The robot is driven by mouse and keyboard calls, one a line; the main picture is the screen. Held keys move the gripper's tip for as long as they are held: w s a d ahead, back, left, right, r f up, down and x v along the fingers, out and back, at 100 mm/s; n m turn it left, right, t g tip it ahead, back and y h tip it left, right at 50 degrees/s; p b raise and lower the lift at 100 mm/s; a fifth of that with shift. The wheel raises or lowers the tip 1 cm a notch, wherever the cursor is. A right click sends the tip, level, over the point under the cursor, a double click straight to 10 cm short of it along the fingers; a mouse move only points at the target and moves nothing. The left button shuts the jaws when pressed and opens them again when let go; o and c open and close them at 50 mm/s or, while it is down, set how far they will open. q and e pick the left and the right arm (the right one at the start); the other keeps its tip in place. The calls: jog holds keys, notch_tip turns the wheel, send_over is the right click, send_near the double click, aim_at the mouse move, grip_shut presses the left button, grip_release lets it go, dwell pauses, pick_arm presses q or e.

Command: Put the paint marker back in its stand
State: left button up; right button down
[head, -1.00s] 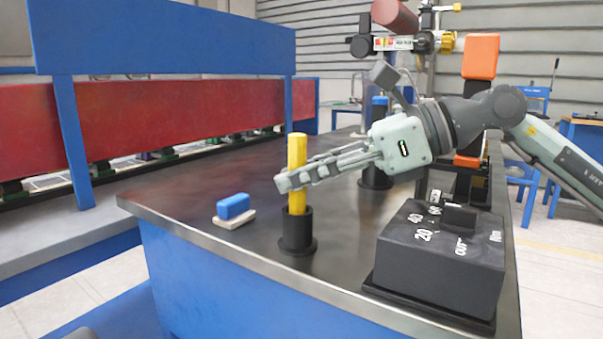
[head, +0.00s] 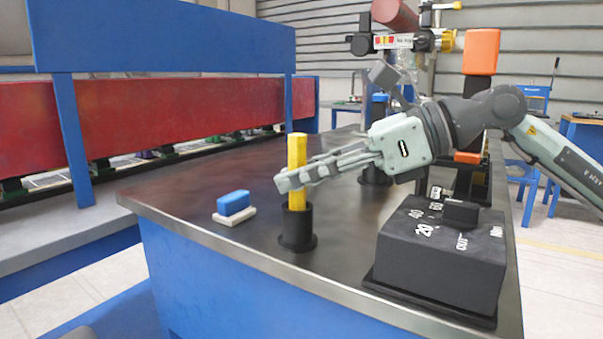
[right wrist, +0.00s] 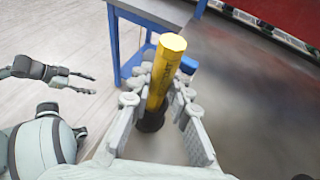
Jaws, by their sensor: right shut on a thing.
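The yellow paint marker (head: 297,155) stands upright, with its lower end in the mouth of the black round stand (head: 298,232); how deep it sits is hidden. My right gripper (head: 292,180) comes in from the right and is shut on the marker's middle, above the stand. In the right wrist view the marker (right wrist: 165,68) lies between the two fingers, and the dark stand (right wrist: 151,119) shows below it. My left gripper (right wrist: 88,83) shows at the left of the right wrist view, empty, its fingers apart, away from the marker.
A blue and white eraser-like block (head: 235,207) lies left of the stand. A black box with a knob and numbers (head: 440,260) stands at the right front. A red and blue barrier runs behind at the left.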

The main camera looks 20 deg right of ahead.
dwell(0.7)
jog(key=c, duration=1.3)
grip_release()
jog(key=shift+c, duration=0.2)
jog(key=v, duration=1.2)
jog(key=shift+f, duration=0.15)
